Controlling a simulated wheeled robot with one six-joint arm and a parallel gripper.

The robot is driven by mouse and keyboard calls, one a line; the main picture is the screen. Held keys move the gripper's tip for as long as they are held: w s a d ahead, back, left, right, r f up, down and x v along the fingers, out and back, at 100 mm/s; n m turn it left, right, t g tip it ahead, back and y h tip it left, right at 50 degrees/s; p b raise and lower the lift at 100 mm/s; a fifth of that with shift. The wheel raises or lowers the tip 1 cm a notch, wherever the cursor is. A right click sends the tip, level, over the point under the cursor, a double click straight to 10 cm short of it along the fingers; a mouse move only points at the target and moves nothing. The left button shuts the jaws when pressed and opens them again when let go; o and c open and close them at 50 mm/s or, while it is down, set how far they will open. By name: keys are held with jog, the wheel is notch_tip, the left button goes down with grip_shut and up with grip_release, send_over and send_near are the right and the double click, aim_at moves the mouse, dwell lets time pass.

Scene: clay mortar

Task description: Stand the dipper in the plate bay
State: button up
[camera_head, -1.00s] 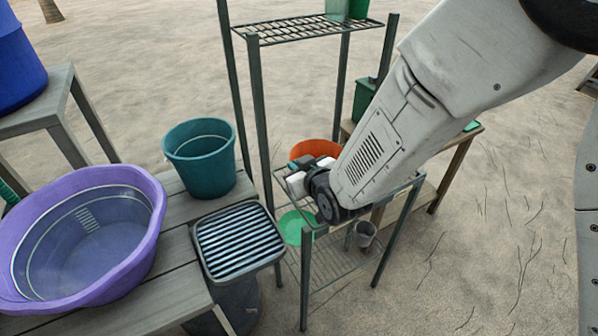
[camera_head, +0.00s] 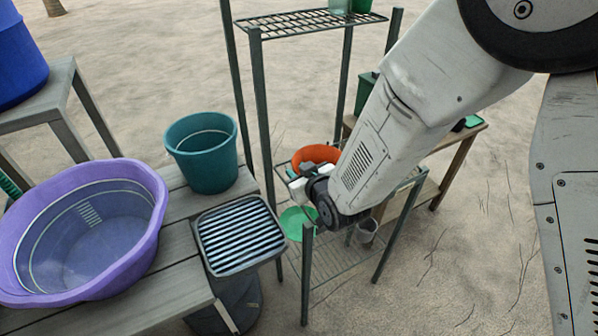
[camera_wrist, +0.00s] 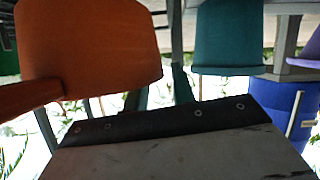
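An orange vessel (camera_head: 316,156), which looks like the dipper, is at the middle shelf of the dark metal rack, just behind my gripper (camera_head: 301,188). In the wrist view the orange body (camera_wrist: 88,45) looms large at upper left, with a handle-like part (camera_wrist: 30,97) running to the left edge. My gripper is right beside it. Its fingertips are hidden, and I cannot tell whether they hold the handle. A dark tray with a striped, slatted top (camera_head: 240,236) stands at the bench's end; I cannot tell whether it is the plate bay.
A purple basin (camera_head: 140,215) and a teal bucket (camera_head: 205,152) stand on the grey bench (camera_head: 150,300) at left.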

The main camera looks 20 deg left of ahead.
jog(key=v, duration=1.2)
jog(key=shift+r, duration=0.1)
jog(key=w+d+r+h, duration=0.1)
jog(key=d, duration=0.2)
jog(key=w+d+r+m+h, duration=0.1)
jog(key=w+d+r, duration=0.1)
jog(key=d, duration=0.1)
jog(key=w+d+r+m+h, duration=0.1)
jog(key=d, duration=0.1)
jog(key=shift+w+d+r, duration=0.15)
jog(key=shift+d+r, duration=0.05)
jog(key=shift+d, duration=0.2)
jog(key=s+d+r+m+g+h, duration=0.1)
jog(key=d+r+m+h, duration=0.15)
jog(key=d, duration=0.45)
jog(key=s+d+r+m+g+h, duration=0.1)
jog(key=d+r+g+h, duration=0.15)
jog(key=d, duration=0.45)
jog(key=s+d+r+m+g+h, duration=0.1)
jog(key=s+d+r, duration=0.3)
jog(key=s+d, duration=0.4)
jog(key=s+d+r+m+g, duration=0.3)
jog(key=s+d, duration=0.5)
jog(key=s, duration=0.3)
jog(key=shift+r+m+g+h, duration=0.4)
jog(key=shift+r+m, duration=0.1)
jog(key=shift+m, duration=0.25)
jog(key=shift+a, duration=0.2)
